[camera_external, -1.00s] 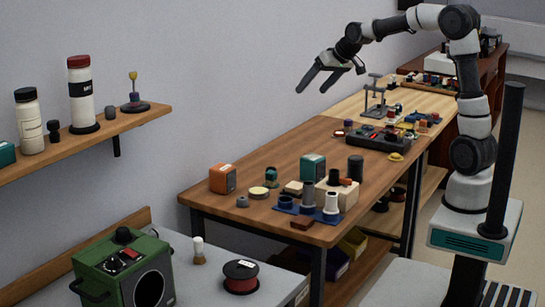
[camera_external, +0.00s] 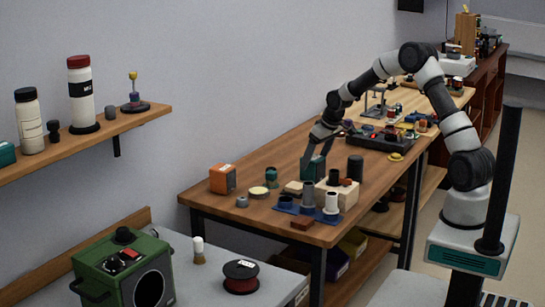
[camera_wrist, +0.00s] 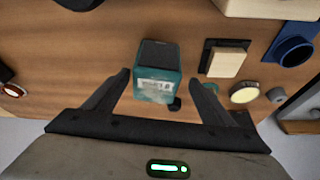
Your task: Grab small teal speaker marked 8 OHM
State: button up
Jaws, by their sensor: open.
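The small teal speaker (camera_wrist: 157,82) has a dark top and a white label on its face, too blurred to read. It stands on the brown wooden table. In the wrist view my gripper (camera_wrist: 159,88) is open, with one finger to each side of the speaker and gaps showing between. In the external view my gripper (camera_external: 313,158) points down at the teal speaker (camera_external: 313,172) and its fingers partly hide it. I cannot tell whether the fingertips are fully down around its body.
An orange speaker (camera_external: 222,180) stands left on the table. A wooden block (camera_external: 343,195) and a blue tray (camera_external: 284,208) with cylinders are close by at the right and front. A cream block (camera_wrist: 226,63) and yellow disc (camera_wrist: 244,94) lie near the right finger.

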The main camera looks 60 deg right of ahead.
aim_at(309, 168)
jog(key=shift+w+d+b+x, duration=0.2)
jog(key=shift+b+x, duration=0.1)
jog(key=shift+x, duration=1.15)
jog(key=shift+w+d+b+x, duration=0.15)
jog(key=shift+b+x, duration=0.1)
jog(key=shift+x, duration=1.2)
jog(key=shift+r, duration=0.2)
jog(key=c, duration=1.6)
